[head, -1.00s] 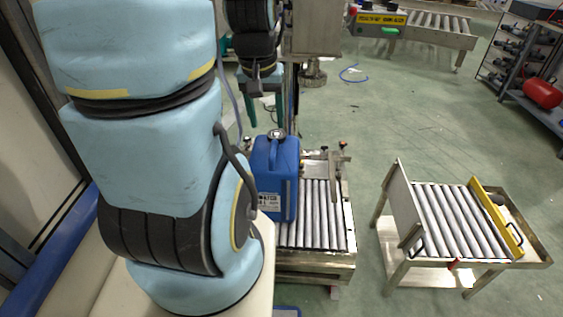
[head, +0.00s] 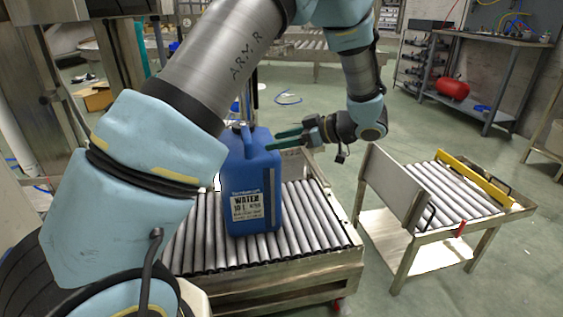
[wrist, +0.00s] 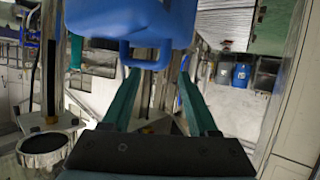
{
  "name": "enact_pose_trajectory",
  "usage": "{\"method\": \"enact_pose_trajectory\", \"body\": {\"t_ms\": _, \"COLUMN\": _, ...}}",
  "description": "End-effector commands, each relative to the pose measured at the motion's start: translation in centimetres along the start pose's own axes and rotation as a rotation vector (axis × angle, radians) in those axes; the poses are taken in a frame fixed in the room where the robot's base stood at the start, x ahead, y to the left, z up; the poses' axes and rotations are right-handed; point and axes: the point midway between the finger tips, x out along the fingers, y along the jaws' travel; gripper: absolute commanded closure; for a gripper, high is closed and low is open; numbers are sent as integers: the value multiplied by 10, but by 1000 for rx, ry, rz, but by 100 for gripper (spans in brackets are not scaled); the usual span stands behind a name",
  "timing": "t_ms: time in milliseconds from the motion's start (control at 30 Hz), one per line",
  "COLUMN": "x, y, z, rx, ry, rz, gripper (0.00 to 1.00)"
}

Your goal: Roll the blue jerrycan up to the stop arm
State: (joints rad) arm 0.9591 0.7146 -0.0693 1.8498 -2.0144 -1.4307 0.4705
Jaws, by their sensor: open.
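The blue jerrycan (head: 250,195), with a white WATER label, stands upright on the roller table (head: 300,270) in the head view. My gripper (head: 272,140) is open, its two green fingers pointing left at the upper right of the can. In the wrist view the can (wrist: 130,18) fills the top of the picture, with its handle between and beyond the spread fingers (wrist: 158,85). I cannot tell whether a finger touches it. The stop arm is not clearly seen; my arm and the can cover part of the table's far end.
A second roller stand (head: 445,195) with an upright metal plate (head: 392,187) and a yellow rail is on the right, across a floor gap. Bare rollers lie in front and right of the can. A workbench (head: 480,85) with a red tank (head: 452,88) is behind.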

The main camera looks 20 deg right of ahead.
Motion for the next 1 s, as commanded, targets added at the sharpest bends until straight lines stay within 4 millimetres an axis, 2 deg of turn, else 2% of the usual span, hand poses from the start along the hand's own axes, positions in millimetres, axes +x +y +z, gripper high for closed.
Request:
{"method": "enact_pose_trajectory", "body": {"t_ms": 33, "x": -1, "y": -4, "z": 6, "rx": 6, "ry": 6, "rz": -17, "gripper": 40}}
{"method": "enact_pose_trajectory", "body": {"t_ms": 167, "x": 5, "y": -8, "z": 6, "rx": 9, "ry": 12, "rz": -36, "gripper": 40}}
{"method": "enact_pose_trajectory", "body": {"t_ms": 500, "x": 63, "y": -10, "z": 5, "rx": 7, "ry": 12, "rz": -35, "gripper": 40}}
{"method": "enact_pose_trajectory", "body": {"t_ms": 700, "x": 90, "y": -10, "z": 5, "rx": 7, "ry": 11, "rz": -32, "gripper": 40}}
{"method": "enact_pose_trajectory", "body": {"t_ms": 1000, "x": 104, "y": -10, "z": 4, "rx": 7, "ry": 10, "rz": -31, "gripper": 40}}
